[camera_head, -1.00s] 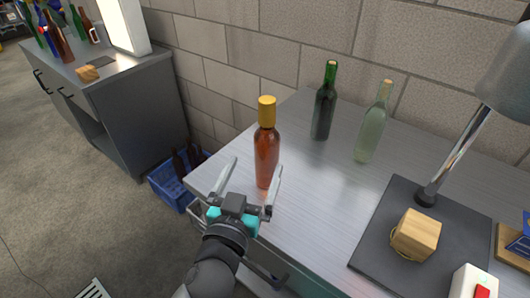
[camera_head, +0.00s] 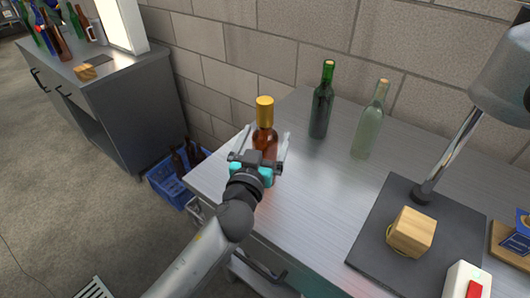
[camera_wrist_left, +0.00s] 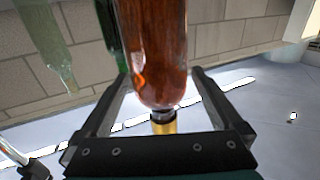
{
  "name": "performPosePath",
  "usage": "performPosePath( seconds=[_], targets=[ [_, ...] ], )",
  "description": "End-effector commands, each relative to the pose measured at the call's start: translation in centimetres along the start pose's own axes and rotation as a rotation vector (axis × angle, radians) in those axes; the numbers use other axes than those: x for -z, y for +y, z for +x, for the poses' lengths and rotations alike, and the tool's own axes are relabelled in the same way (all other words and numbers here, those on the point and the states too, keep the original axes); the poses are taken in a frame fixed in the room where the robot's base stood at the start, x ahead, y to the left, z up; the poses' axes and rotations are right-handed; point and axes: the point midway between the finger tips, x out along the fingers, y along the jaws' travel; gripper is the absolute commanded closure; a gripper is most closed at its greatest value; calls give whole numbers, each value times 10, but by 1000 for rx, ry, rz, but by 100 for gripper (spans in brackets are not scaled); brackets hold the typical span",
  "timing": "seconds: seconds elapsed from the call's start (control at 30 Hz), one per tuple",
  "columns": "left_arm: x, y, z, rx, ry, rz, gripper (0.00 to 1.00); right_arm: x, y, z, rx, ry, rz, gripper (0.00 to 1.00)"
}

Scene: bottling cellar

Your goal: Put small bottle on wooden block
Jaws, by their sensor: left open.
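A brown bottle with a gold cap (camera_head: 265,115) stands upright near the left end of the metal table. My left gripper (camera_head: 266,136) is open, with one finger on each side of this bottle's body. In the left wrist view the brown bottle (camera_wrist_left: 157,45) appears upside down between the two spread fingers, and I see gaps beside it. A wooden block (camera_head: 411,232) sits on a dark mat at the right of the table, with nothing on top. My right gripper is out of view.
A dark green bottle (camera_head: 321,105) and a pale clear bottle (camera_head: 368,125) stand toward the wall. A lamp (camera_head: 455,150) rises from the dark mat (camera_head: 378,245). A white box with a red button (camera_head: 466,281) is at front right. The table's middle is clear.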

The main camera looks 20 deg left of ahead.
Motion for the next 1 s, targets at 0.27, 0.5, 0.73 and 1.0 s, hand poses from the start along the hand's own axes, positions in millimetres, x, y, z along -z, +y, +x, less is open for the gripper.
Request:
performPosePath(
  seconds=[0.27, 0.5, 0.73, 1.0],
  targets=[
    [0, 0, 28, 1, 0, 2, 0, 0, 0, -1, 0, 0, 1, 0],
    [0, 0, 31, 1, 0, 0, 0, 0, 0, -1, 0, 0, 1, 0],
    [0, 0, 31, 1, 0, 0, 18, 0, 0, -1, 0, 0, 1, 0],
    [0, 0, 30, 1, 0, 0, 48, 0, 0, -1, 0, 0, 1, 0]
  ],
)
